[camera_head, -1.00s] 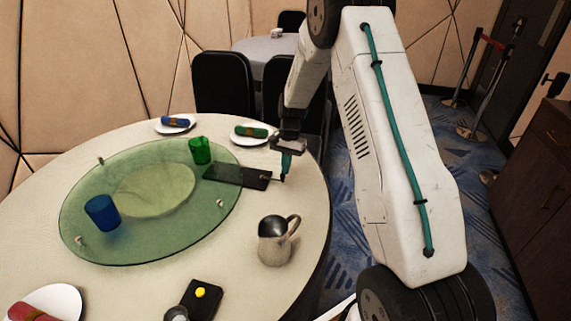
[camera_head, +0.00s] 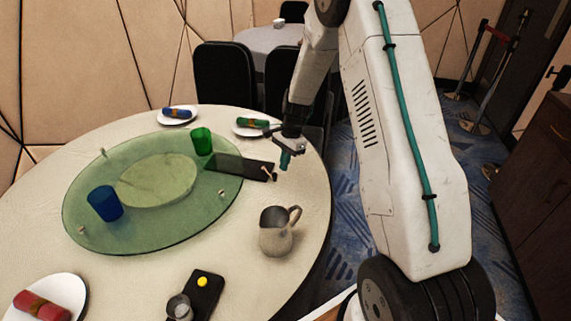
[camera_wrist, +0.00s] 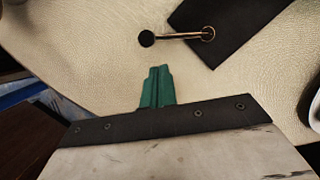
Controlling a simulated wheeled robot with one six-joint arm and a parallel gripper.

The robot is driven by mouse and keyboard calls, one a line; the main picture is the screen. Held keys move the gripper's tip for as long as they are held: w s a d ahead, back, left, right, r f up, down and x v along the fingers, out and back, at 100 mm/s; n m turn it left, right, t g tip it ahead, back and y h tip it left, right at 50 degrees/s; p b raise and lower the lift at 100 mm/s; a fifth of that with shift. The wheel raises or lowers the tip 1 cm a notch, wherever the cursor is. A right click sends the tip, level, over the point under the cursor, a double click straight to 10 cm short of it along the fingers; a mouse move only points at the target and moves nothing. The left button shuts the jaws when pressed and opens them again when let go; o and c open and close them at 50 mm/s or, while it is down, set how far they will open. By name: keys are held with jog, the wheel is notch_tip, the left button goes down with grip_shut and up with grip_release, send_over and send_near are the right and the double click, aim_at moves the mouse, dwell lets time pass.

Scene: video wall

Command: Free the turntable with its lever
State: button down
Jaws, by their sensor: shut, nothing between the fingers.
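The turntable (camera_head: 150,226) is a round green glass disc with a paler centre, on the round cream table. A dark plate (camera_head: 232,164) lies at its right rim. The lever (camera_head: 272,173) sits at that plate's right end. In the wrist view the lever (camera_wrist: 178,36) is a thin coppery rod with a black knob, its ring end on the dark plate (camera_wrist: 228,24). My gripper (camera_head: 286,160), with teal fingers, is shut and empty, just right of the lever and apart from it. In the wrist view its fingertips (camera_wrist: 158,72) point towards the rod with a gap between.
A blue cup (camera_head: 105,203) and a green cup (camera_head: 201,141) stand on the glass. A metal jug (camera_head: 278,232) stands on the table near the lever. A black tray (camera_head: 205,292) with a yellow knob is at the front. Plates with rolled napkins line the edge.

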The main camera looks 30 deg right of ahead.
jog(key=shift+w, duration=0.45)
jog(key=shift+d, duration=0.1)
jog(key=shift+d, duration=0.25)
jog(key=d, duration=0.2)
jog(key=d+r, duration=0.1)
jog(key=d, duration=0.1)
jog(key=v, duration=0.9)
jog(key=shift+s, duration=0.3)
jog(key=shift+a+r, duration=0.1)
jog(key=shift+a, duration=0.1)
